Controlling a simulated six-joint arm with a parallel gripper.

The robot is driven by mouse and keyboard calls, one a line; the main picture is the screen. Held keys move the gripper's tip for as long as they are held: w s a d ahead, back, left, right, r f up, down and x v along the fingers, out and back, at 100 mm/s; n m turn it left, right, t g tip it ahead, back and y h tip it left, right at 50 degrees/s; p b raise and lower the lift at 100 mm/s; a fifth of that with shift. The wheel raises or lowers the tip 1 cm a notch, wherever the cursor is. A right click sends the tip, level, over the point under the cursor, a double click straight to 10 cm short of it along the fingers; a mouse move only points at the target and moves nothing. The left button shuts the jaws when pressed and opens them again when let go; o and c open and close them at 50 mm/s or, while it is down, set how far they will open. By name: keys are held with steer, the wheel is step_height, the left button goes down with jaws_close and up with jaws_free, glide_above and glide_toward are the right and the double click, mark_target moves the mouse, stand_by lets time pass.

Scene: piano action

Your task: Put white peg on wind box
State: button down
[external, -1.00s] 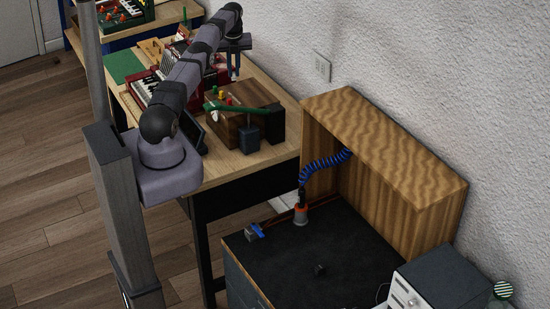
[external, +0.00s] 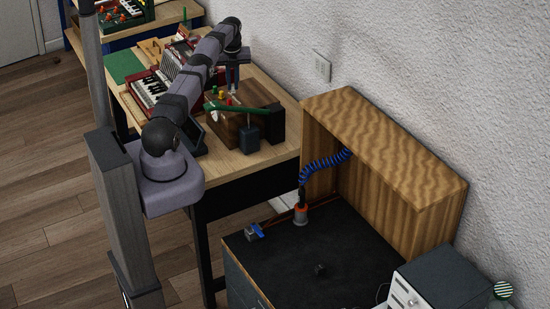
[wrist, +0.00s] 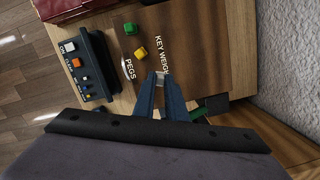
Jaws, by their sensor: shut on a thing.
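My gripper (external: 232,82) is low over the workbench, with its two blue-grey fingers pointing down. In the wrist view the fingers (wrist: 160,85) converge at the middle of the picture. They are shut on a small white piece, seemingly the white peg (wrist: 161,74), mostly hidden between the tips. It shows as a pale spot under the fingers in the external view (external: 232,91). A brown wooden box (external: 231,128), possibly the wind box, stands at the near end of the bench, close to the gripper. I cannot tell whether the peg touches anything.
A black panel with coloured buttons (wrist: 85,65) is at left. A long green bar (external: 237,108) crosses near the box.

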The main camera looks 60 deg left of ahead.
mark_target(233, 86)
step_height(233, 86, down, 3)
steer(key=shift+f+p, duration=0.2)
steer(key=shift+p, duration=0.5)
steer(key=shift+f, duration=0.35)
steer(key=shift+f, duration=0.1)
steer(key=shift+f, duration=0.15)
steer(key=c, duration=1.8)
jaws_free()
steer(key=shift+r, duration=0.25)
step_height(233, 86, up, 12)
steer(key=d+b, duration=0.1)
steer(key=b, duration=0.1)
steer(key=shift+s+d+b, duration=0.3)
steer(key=shift+s+d, duration=0.05)
